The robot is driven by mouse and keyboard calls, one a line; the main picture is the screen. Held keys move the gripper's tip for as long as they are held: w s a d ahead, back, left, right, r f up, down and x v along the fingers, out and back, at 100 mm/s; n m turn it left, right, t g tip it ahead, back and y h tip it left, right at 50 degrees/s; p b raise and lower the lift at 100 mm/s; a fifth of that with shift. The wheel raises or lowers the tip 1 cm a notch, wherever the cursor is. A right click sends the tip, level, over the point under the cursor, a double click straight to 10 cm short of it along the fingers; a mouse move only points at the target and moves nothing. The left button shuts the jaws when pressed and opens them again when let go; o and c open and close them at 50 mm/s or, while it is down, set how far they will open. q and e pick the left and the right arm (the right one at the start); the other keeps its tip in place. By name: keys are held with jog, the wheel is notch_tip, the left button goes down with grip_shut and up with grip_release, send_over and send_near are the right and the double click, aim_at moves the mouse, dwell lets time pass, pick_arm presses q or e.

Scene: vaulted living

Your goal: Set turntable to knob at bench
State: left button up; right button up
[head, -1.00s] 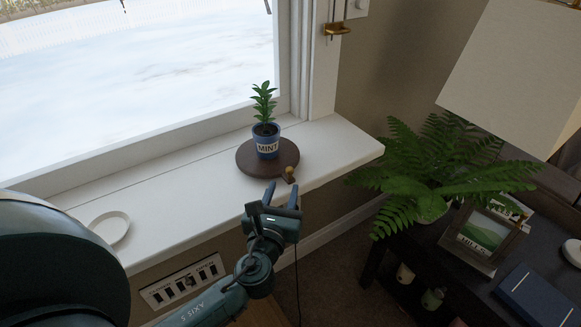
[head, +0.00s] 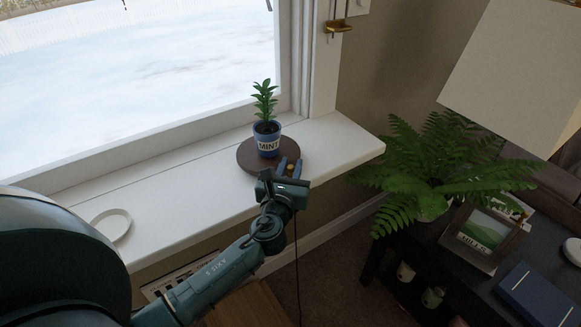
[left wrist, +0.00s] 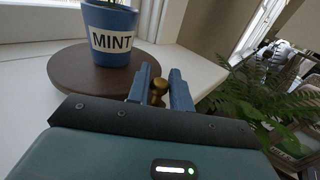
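The round dark-brown turntable (head: 248,158) lies on the white window sill, with a blue pot labelled MINT (head: 267,141) standing upright on it. The small brass knob (left wrist: 159,91) is at the turntable's near right edge. It also shows in the head view (head: 290,168), partly hidden by the fingers. My left gripper (head: 287,168) is open, with one blue finger on each side of the knob. In the left wrist view the left gripper (left wrist: 162,88) shows a gap beside the knob on the right; contact at the left finger cannot be told. My right gripper is not in view.
A white ring-shaped dish (head: 111,225) lies on the sill (head: 185,200) at left. A fern (head: 430,175) and a dark table (head: 470,262) with a picture frame (head: 480,233) stand at right. A wooden surface (head: 245,307) shows below. The window (head: 130,70) is behind the sill.

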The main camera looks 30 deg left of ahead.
pick_arm(q)
grip_shut()
